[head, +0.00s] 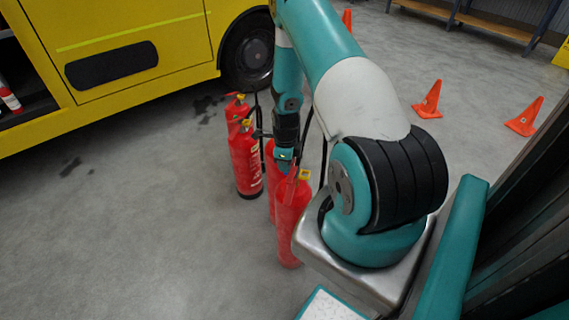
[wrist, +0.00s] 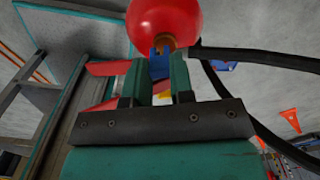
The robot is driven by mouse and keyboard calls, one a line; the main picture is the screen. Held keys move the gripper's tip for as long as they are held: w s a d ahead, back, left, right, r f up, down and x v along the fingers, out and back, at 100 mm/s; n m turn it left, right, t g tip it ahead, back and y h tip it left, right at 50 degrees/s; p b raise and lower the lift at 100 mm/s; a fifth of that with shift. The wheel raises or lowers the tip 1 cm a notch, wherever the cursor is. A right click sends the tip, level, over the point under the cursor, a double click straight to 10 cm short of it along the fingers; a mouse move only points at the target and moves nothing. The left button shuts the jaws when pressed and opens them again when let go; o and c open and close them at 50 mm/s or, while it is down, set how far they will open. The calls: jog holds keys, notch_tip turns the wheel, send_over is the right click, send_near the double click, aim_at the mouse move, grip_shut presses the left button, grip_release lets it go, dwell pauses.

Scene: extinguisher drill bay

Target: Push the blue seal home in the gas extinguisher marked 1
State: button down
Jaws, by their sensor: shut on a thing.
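My gripper (wrist: 160,75) is shut on the blue seal (wrist: 159,63), which shows between its two teal fingers in the wrist view. The seal is close to the brass-coloured neck of a red extinguisher (wrist: 163,18); I cannot tell how deep it sits. Red levers (wrist: 108,68) lie beside the left finger. In the head view my gripper (head: 284,160) is low among the red extinguishers, at the top of one (head: 271,183) that is partly hidden. Another extinguisher (head: 292,222) stands nearer, in front of it. The seal is hidden there, and no number marking is readable.
More red extinguishers (head: 246,163) stand upright just to the left, with yellow pieces on their tops. A black hose (wrist: 255,58) crosses the right of the wrist view. A yellow vehicle (head: 140,40) is behind. Orange cones (head: 429,100) stand at right. Floor at left is clear.

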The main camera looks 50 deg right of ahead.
jog(key=shift+s, duration=0.2)
jog(key=c, duration=0.9)
grip_release()
notch_tip(320, 180, up, 16)
jog(key=w+a+r+n+p, duration=0.1)
jog(key=w+a+r+n, duration=0.2)
jog(key=a+r+n, duration=0.5)
jog(key=s+a+r+n+y+p, duration=0.1)
jog(key=s+a+r+n, duration=0.1)
jog(key=a+r+n, duration=0.4)
jog(key=s+a+r+n+t+y+p, duration=0.1)
jog(key=s+a+r+n, duration=0.15)
jog(key=a+n, duration=0.45)
jog(key=s+a+r+n+y+p, duration=0.1)
jog(key=s+a+r+n, duration=0.1)
jog(key=a+r+n, duration=0.5)
jog(key=s+a+r+n, duration=0.1)
jog(key=s+a+n, duration=0.2)
jog(key=s, duration=0.1)
jog(key=s+a+r+n, duration=0.1)
jog(key=s+a+n, duration=0.2)
jog(key=a, duration=0.1)
jog(key=s+a+r+n+g+y, duration=0.1)
jog(key=s+a+n, duration=0.2)
jog(key=s+n, duration=0.1)
jog(key=shift+s+a+r+p, duration=0.3)
jog(key=shift+a+r+p, duration=0.05)
jog(key=shift+r+p, duration=0.05)
